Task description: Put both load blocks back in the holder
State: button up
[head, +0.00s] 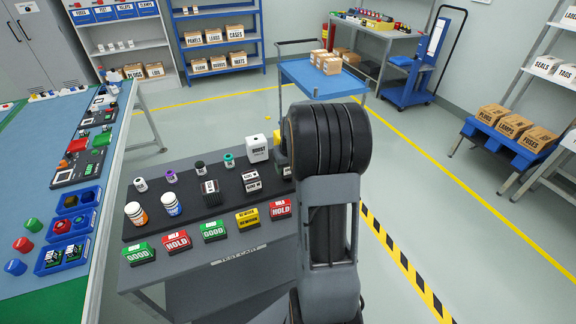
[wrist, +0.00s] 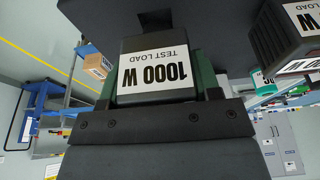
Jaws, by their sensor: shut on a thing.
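My gripper (wrist: 160,100) is shut on a black load block (wrist: 155,65) with a white label reading "1000 W TEST LOAD", upside down in the wrist view. The green finger pads press on its two sides. Another dark block (wrist: 290,40) with a label ending in "00 W" shows at the right edge of that view. In the head view my arm hides most of the gripper and the held block. A dark finned block (head: 210,192) stands on the cart's black mat. Right of it is a dark piece (head: 251,181) with two white labels; I cannot tell whether it is the holder.
The cart (head: 216,246) carries bottles (head: 136,214), small capped containers, a white "BOOST" box (head: 257,147), and a front row of green, red and yellow signs (head: 214,230). A blue bench (head: 30,170) stands left. Open floor (head: 450,200) lies right.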

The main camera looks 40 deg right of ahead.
jog(key=shift+f+b, duration=1.1)
jog(key=shift+f, duration=0.2)
jog(key=o, duration=1.3)
jog(key=shift+o, duration=0.2)
jog(key=v, duration=1.4)
jog(key=s+a+f+n, duration=0.1)
jog(key=s+a, duration=0.5)
jog(key=a, duration=0.5)
jog(key=s+a+f+n, duration=0.2)
jog(key=s+a, duration=0.5)
jog(key=a, duration=0.4)
jog(key=shift+f+y, duration=0.15)
jog(key=shift+y, duration=0.25)
